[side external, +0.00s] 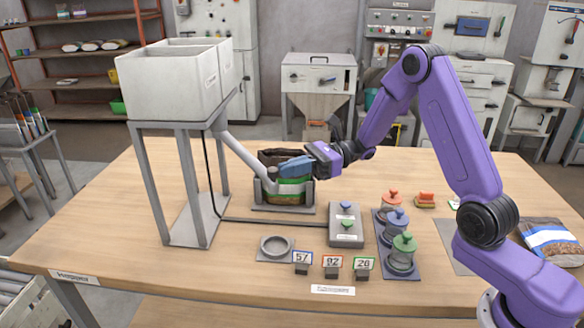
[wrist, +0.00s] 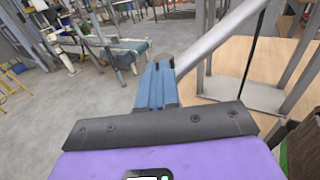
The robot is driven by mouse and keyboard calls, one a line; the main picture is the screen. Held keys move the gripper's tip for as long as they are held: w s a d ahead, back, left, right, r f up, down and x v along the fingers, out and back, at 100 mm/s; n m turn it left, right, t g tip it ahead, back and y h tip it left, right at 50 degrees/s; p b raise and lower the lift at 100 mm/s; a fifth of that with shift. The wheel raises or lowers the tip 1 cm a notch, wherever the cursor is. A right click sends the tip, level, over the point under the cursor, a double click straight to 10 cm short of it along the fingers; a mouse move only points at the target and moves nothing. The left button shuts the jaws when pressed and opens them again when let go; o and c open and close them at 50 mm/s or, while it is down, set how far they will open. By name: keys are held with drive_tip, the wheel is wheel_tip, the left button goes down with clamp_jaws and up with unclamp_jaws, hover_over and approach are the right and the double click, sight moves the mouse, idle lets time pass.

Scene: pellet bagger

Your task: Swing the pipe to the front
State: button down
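The grey pipe (side external: 243,153) slopes down and right from the hopper (side external: 170,85) on its metal stand. Its lower end is by the bag (side external: 270,160) in the grey holder (side external: 283,209). My gripper (side external: 281,167) points left, its blue fingers beside the pipe's lower part, above the bag. In the wrist view the blue fingers (wrist: 161,68) look close together, and the pipe (wrist: 225,38) runs down to their tips from the upper right. A small round grey-brown end (wrist: 170,58) shows at the tips. Whether anything is pinched between them is hidden.
A filled bag (side external: 550,243) lies at the far right. The hopper's stand leg (side external: 193,190) is left of the pipe.

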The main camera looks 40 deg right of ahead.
drive_tip(key=s+f+v, duration=0.1)
drive_tip(key=v, duration=1.2)
drive_tip(key=s+a+n+g+h, duration=0.7)
drive_tip(key=s+a+n+g, duration=0.4)
drive_tip(key=s, duration=0.3)
drive_tip(key=s+d+n+t+h, duration=0.1)
drive_tip(key=s+n+t+h, duration=0.2)
drive_tip(key=s+n, duration=0.5)
drive_tip(key=s+d+f+n+t+h, duration=0.1)
drive_tip(key=s+n+t+h, duration=0.3)
drive_tip(key=n, duration=1)
drive_tip(key=s+d+h, duration=0.1)
drive_tip(key=s+h, duration=0.1)
drive_tip(key=s, duration=0.2)
drive_tip(key=shift+d+f+h, duration=0.25)
drive_tip(key=shift+d+h, duration=0.05)
drive_tip(key=shift+d, duration=0.05)
